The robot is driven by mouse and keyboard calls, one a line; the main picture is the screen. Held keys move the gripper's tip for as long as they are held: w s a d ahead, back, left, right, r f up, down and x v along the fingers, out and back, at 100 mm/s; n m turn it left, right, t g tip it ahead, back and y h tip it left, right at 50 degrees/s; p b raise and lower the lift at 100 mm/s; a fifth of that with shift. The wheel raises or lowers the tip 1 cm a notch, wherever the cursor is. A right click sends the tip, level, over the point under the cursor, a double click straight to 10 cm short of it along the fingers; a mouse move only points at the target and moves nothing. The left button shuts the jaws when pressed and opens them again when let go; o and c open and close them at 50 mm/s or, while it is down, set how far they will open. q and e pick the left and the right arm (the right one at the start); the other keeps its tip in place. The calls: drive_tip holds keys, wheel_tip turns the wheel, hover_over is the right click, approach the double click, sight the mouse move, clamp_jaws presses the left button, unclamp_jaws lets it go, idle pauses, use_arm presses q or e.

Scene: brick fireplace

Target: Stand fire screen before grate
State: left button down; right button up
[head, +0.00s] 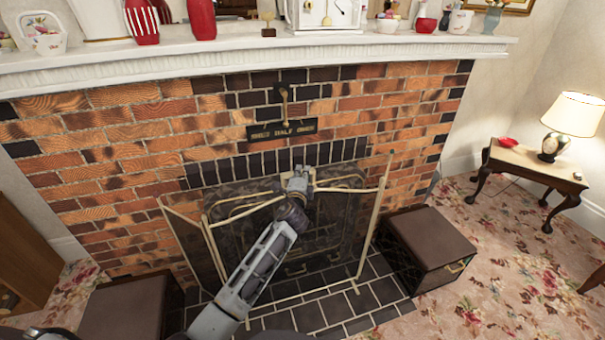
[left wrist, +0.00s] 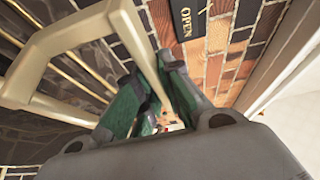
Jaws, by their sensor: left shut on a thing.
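The fire screen (head: 372,230) has a thin brass-coloured frame with see-through dark panels and angled side wings. It stands roughly upright over the dark tiled hearth, in front of the fireplace opening. My left gripper (head: 299,177) is shut on the top middle of its frame. In the left wrist view, the brass frame (left wrist: 75,28) runs between the green-padded fingers of the gripper (left wrist: 155,85). The dark grate (head: 325,213) shows behind the screen, partly hidden by my arm. I cannot tell whether every screen foot touches the hearth. My right gripper is not in view.
Brown boxes flank the hearth, at right (head: 432,240) and at lower left (head: 125,308). A white mantel (head: 250,58) with ornaments runs above. A side table (head: 528,163) with a lamp (head: 572,118) stands at right. Floral carpet (head: 490,300) is clear at lower right.

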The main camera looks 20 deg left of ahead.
use_arm(q)
drive_tip(key=shift+r, duration=0.35)
drive_tip(key=c, duration=1.5)
unclamp_jaws()
drive_tip(key=shift+s+f, duration=0.1)
drive_tip(key=shift+f, duration=0.45)
drive_tip(key=shift+s+r, duration=0.15)
drive_tip(key=shift+s, duration=0.1)
drive_tip(key=shift+s+d+r, duration=0.1)
drive_tip(key=shift+s+d, duration=0.2)
drive_tip(key=shift+s, duration=1.6)
drive_tip(key=shift+s+d+r, duration=0.1)
drive_tip(key=shift+s+d, duration=0.2)
drive_tip(key=shift+s, duration=1.55)
drive_tip(key=shift+s+d+r, duration=0.1)
drive_tip(key=shift+s+d, duration=0.2)
drive_tip(key=shift+s, duration=1.6)
